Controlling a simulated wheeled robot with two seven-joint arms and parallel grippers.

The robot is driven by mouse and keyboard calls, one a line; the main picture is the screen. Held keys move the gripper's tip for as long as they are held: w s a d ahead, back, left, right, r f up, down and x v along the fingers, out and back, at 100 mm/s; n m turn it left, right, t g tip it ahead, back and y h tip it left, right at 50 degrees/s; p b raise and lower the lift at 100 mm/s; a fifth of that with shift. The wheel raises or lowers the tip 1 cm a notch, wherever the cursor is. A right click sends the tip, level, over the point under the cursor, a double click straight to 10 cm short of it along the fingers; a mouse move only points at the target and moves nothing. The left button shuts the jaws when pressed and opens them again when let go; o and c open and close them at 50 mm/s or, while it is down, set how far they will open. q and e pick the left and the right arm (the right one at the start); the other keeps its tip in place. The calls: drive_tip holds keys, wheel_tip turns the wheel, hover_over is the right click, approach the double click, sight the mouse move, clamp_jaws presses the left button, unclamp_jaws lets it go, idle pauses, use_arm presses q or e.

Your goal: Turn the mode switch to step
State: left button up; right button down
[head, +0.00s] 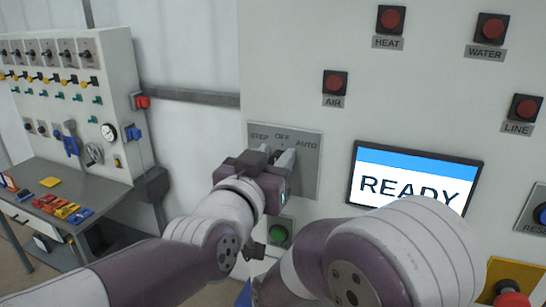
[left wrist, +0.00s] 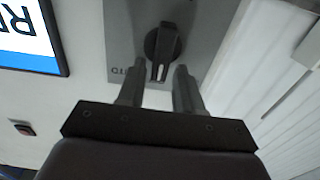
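The mode switch is a dark knob (left wrist: 162,44) on a grey plate (head: 306,170) marked STEP, OFF and AUTO. In the left wrist view, its white mark points down between my fingers, which matches OFF as that view is upside down. My left gripper (head: 273,157) is at the plate and hides the knob in the head view. In the left wrist view my left gripper (left wrist: 160,72) is open, one finger on each side of the knob's marked end; contact is unclear. A dark part low in the head view may be my right gripper (head: 255,250); its fingers cannot be made out.
A READY screen (head: 415,180) is right of the switch plate. A green button (head: 279,235) sits below it. Red buttons AIR (head: 335,83), HEAT (head: 391,19), WATER (head: 491,28) and LINE (head: 524,108) are above. A bench (head: 85,187) stands left.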

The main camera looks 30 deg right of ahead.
use_arm(q)
clamp_jaws()
drive_tip(key=shift+s, duration=0.1)
drive_tip(key=shift+f+n+b, duration=0.2)
drive_tip(key=shift+n+b, duration=0.2)
drive_tip(key=shift+b, duration=0.45)
drive_tip(key=n+b, duration=0.2)
drive_tip(key=shift+w+a+f+b, duration=0.1)
drive_tip(key=shift+w+a+b, duration=0.15)
drive_tip(key=shift+b, duration=0.1)
drive_tip(key=shift+w+a+f+n+b, duration=0.15)
drive_tip(key=shift+n+b, duration=0.5)
drive_tip(key=shift+n, duration=0.35)
drive_tip(key=shift+w+r+n+b, duration=0.1)
drive_tip(key=shift+w+n+b, duration=0.05)
drive_tip(key=shift+n+b, duration=0.7)
drive_tip(key=shift+w+a+f+n+b, duration=0.15)
drive_tip(key=shift+n+b, duration=0.35)
drive_tip(key=shift+n, duration=0.65)
drive_tip(key=shift+r, duration=0.1)
